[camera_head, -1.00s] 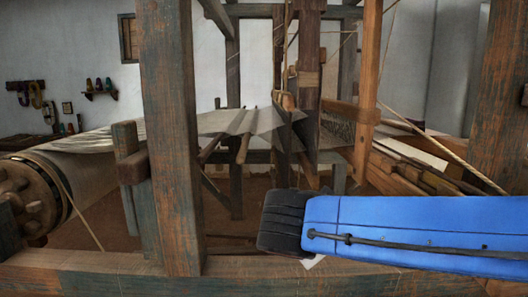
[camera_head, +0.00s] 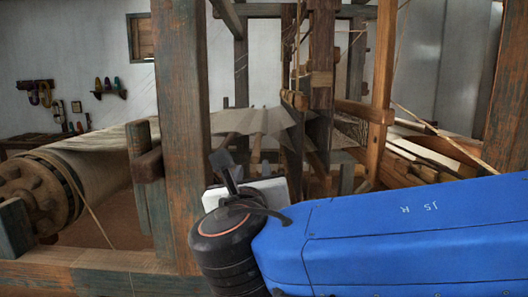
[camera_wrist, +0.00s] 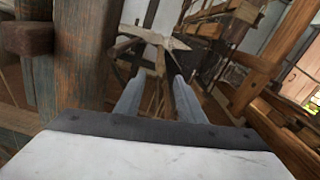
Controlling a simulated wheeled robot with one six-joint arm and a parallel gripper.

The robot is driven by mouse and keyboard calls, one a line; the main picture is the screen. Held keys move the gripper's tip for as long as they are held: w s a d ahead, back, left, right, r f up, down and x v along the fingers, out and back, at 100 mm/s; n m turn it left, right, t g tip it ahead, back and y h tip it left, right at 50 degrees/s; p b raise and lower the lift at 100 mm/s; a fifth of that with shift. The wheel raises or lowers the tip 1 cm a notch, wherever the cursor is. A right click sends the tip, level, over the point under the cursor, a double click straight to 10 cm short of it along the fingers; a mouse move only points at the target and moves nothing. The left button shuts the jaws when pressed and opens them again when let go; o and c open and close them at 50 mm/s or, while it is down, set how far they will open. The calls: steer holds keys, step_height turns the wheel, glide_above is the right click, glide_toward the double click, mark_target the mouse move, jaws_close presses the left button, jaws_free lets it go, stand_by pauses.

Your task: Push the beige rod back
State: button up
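The loom's pale warp sheet (camera_head: 262,121) spreads behind the thick front post, with slim wooden rods below it, partly hidden. I cannot tell for sure which one is the beige rod. In the wrist view, the pale sheet (camera_wrist: 155,38) and thin rods (camera_wrist: 150,15) lie ahead of my gripper (camera_wrist: 155,82). Its two grey fingers are apart, with only brown wood seen in the gap, farther off. In the head view, my gripper's white body and a dark finger show just right of the front post.
The thick weathered post (camera_head: 182,110) stands close left of my gripper. A horizontal beam (camera_head: 100,275) crosses the front. The cloth roller (camera_head: 45,195) is at left. Upright frame posts (camera_head: 383,90) and slanting boards (camera_head: 415,155) stand at right.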

mark_target(256, 151)
steer(key=w, duration=1.7)
steer(key=shift+w+d, duration=0.15)
steer(key=shift+d, duration=0.15)
